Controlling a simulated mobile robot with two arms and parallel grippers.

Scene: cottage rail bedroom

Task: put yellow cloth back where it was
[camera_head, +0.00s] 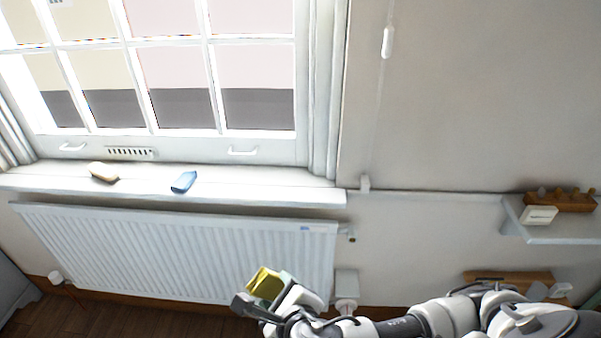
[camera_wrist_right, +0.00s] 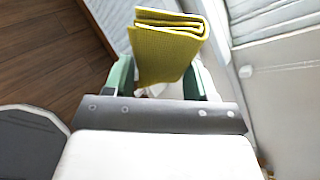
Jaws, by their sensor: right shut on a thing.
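The yellow cloth (camera_head: 265,283) is folded and held in my right gripper (camera_head: 277,291), in front of the lower part of the radiator. In the right wrist view the cloth (camera_wrist_right: 165,45) stands up between the two green fingers of the right gripper (camera_wrist_right: 160,82), which are shut on it. The window sill (camera_head: 245,185) lies above and behind the gripper, apart from the cloth. My left gripper is in neither view.
A beige object (camera_head: 103,172) and a blue object (camera_head: 184,181) lie on the sill, with free room to the right of the blue one. The white radiator (camera_head: 170,250) is below the sill. A small shelf (camera_head: 540,231) at the right carries a wooden rack (camera_head: 562,202) and a white box (camera_head: 538,215).

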